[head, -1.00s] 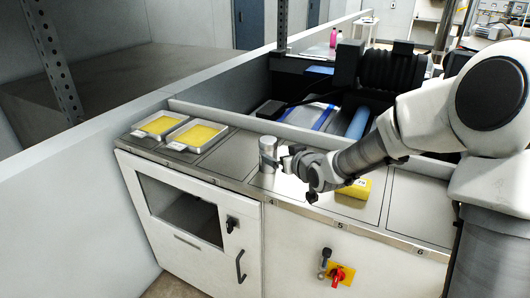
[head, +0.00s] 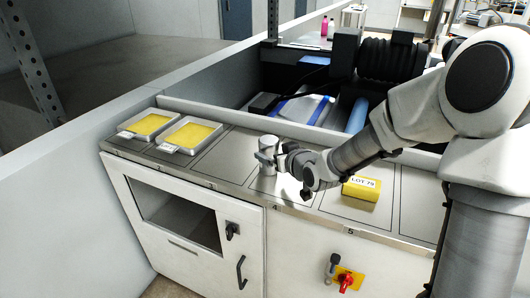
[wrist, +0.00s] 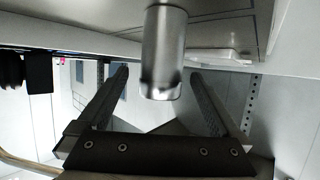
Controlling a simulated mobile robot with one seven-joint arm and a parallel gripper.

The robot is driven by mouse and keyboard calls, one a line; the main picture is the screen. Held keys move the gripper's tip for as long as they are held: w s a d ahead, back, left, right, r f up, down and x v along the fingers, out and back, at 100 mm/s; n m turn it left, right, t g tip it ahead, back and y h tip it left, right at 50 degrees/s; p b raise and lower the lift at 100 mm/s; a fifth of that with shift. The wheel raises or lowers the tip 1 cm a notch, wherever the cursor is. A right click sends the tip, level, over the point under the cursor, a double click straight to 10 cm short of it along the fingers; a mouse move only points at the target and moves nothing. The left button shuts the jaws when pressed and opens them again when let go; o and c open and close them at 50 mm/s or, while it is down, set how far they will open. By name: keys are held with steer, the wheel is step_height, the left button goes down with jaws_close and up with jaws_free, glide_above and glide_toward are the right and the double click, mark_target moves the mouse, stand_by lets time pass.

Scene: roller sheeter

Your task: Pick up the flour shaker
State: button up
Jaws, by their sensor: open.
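The flour shaker (head: 267,146) is a shiny metal cylinder standing upright on the steel counter (head: 228,160). In the wrist view, which is upside down, the shaker (wrist: 163,50) hangs from the top of the picture, between the two finger lines. My gripper (head: 272,160) is at the shaker, reaching in from the right in the head view. In the wrist view its two dark fingers (wrist: 158,76) are wide apart, with a gap on each side of the shaker. I cannot tell how far the shaker is inside the jaws.
Two trays of yellow dough, a left one (head: 150,125) and a right one (head: 191,135), lie left of the shaker. A yellow block labelled LOT 79 (head: 361,189) lies to the right, near my forearm. A low wall (head: 230,117) runs behind the counter.

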steer(key=shift+x, duration=0.9)
